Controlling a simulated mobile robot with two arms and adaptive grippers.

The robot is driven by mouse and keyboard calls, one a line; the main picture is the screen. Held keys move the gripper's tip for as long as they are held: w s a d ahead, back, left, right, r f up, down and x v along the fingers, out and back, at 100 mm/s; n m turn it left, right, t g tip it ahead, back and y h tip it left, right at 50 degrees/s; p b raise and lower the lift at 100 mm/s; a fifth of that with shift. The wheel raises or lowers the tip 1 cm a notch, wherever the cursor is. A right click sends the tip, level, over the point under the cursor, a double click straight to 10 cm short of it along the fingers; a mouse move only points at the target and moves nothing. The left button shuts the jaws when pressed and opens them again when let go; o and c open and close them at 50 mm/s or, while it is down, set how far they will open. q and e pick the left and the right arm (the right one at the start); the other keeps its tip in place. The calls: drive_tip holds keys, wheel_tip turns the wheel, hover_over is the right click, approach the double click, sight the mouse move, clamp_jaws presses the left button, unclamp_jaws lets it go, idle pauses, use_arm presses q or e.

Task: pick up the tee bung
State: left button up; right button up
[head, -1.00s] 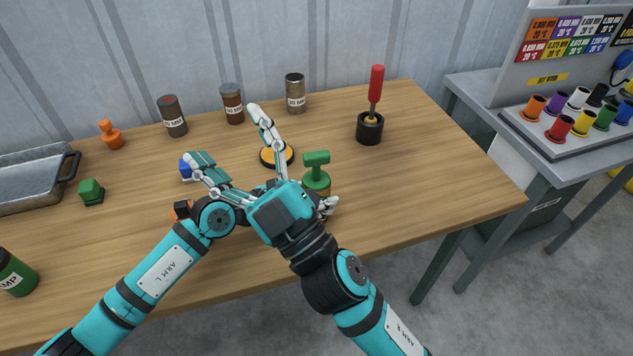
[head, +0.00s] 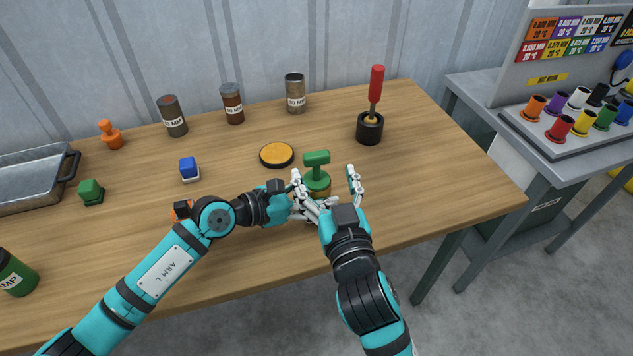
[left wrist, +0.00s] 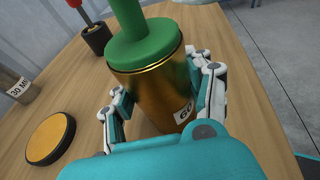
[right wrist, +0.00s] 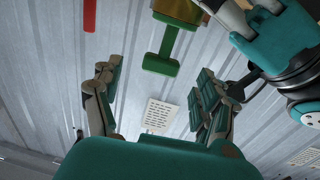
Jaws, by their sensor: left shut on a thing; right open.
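The tee bung (head: 316,158) is green with a T-shaped handle. It sits upright in the top of a brass-coloured can (left wrist: 160,95) on the table. My left gripper (head: 316,198) is shut around the sides of this can, with one finger on each side in the left wrist view (left wrist: 160,105). The bung's disc and stem (left wrist: 140,38) stand above those fingers. My right gripper (head: 326,180) is open and empty, at the bung's near right side. In the right wrist view the bung's handle (right wrist: 159,65) appears ahead of the open fingers (right wrist: 155,85), apart from them.
A black disc with a yellow top (head: 277,155) lies behind and left of the can. A red-handled tool stands in a black holder (head: 370,127) at the right. Several labelled cans (head: 232,104) stand along the back.

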sight(318, 163)
drive_tip(key=x, duration=0.5)
drive_tip(key=shift+w+a+r, duration=0.1)
drive_tip(key=shift+w+a, duration=0.1)
drive_tip(key=shift+w, duration=0.2)
drive_tip(key=shift+s, duration=0.1)
drive_tip(key=c, duration=1.5)
wheel_tip(318, 163, up, 10)
drive_tip(key=shift+r, duration=0.1)
use_arm(q)
drive_tip(key=o, duration=1.3)
drive_tip(key=shift+s+a, duration=0.1)
